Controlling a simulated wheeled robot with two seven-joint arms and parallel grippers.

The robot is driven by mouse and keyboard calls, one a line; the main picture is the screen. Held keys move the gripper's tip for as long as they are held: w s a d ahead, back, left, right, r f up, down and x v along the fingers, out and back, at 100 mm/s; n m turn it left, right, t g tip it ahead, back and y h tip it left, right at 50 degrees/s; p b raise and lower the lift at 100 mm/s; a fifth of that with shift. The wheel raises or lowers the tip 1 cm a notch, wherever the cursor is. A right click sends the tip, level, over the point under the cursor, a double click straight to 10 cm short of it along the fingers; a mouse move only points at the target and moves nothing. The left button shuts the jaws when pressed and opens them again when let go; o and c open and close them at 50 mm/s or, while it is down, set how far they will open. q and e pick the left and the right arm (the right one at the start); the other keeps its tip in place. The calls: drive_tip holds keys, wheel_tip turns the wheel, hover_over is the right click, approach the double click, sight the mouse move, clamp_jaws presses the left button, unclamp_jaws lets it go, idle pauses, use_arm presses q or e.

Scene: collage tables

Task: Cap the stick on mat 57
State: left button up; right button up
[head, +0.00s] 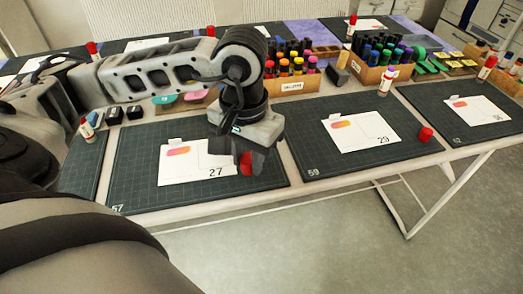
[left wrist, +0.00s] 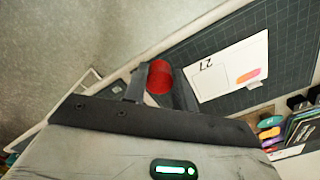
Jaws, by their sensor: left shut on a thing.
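Mat 57 (head: 135,190) is a dark grid mat on the near table, with a white card (head: 180,172) marked 27 on it. My left gripper (head: 246,165) is low over the mat's right front part, shut on a red cap (head: 246,163). In the left wrist view the red cap (left wrist: 160,77) sits between the fingers, beside the mat (left wrist: 225,101) and its card (left wrist: 215,80). I see no bare stick on the mat; my arm and gripper hide part of it. My right gripper is not in view.
Mat 59 (head: 318,158), to the right, has a card and a loose red cap (head: 426,134). A red-capped stick (head: 388,80) and marker boxes (head: 290,86) stand behind. The floor in front is clear.

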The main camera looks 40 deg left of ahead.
use_arm(q)
drive_tip(key=s, duration=0.1)
drive_tip(key=s+r, duration=0.1)
drive_tip(key=s, duration=0.1)
drive_tip(key=s+d+r, duration=0.1)
drive_tip(key=shift+s, duration=0.25)
drive_tip(key=w+d+f, duration=0.3)
drive_tip(key=w+d, duration=0.1)
drive_tip(key=w, duration=0.7)
drive_tip(key=shift+f+m, duration=0.15)
drive_tip(key=shift+m, duration=0.25)
